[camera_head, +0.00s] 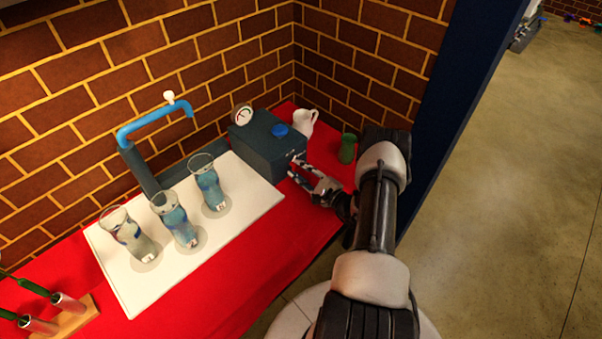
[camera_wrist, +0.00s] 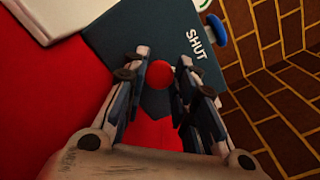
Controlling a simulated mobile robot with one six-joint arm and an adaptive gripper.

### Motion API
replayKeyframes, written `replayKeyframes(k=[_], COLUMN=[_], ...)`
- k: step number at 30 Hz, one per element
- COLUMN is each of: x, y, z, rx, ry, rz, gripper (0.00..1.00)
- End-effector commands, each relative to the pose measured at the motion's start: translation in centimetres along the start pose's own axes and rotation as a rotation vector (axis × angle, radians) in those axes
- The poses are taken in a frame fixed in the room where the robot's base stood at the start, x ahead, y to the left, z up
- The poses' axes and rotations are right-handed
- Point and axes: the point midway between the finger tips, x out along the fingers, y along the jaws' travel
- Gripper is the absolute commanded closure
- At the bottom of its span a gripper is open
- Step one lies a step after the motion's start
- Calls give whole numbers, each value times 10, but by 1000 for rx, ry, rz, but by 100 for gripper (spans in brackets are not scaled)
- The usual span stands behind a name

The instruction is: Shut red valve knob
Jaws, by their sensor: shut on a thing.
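The red valve knob (camera_wrist: 184,77) is on the front face of a dark teal box (camera_wrist: 170,38), beside the white word "SHUT", in the wrist view. My gripper (camera_wrist: 173,72) reaches the box front with one finger on each side of the knob and is shut on it. In the head view my gripper (camera_head: 297,168) is at the right front of the box (camera_head: 262,151); the knob cannot be made out there behind the fingers.
The box carries a round gauge (camera_head: 243,116) and a blue knob (camera_head: 280,130). A white jug (camera_head: 304,122) and green cup (camera_head: 347,148) stand behind my gripper. Three glass vases, one of them the middle vase (camera_head: 176,222), stand on a white board (camera_head: 140,290) below a blue tap (camera_head: 152,118).

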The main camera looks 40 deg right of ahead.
Motion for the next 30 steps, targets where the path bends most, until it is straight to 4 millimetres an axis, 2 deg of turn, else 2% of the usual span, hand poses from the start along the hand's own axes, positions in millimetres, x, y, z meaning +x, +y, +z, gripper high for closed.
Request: replayKeyframes(k=[18, 30], x=[0, 0], y=[3, 3], z=[-2, -1], rx=[-552, -746], ry=[1, 1], rz=[1, 1], gripper=[98, 98])
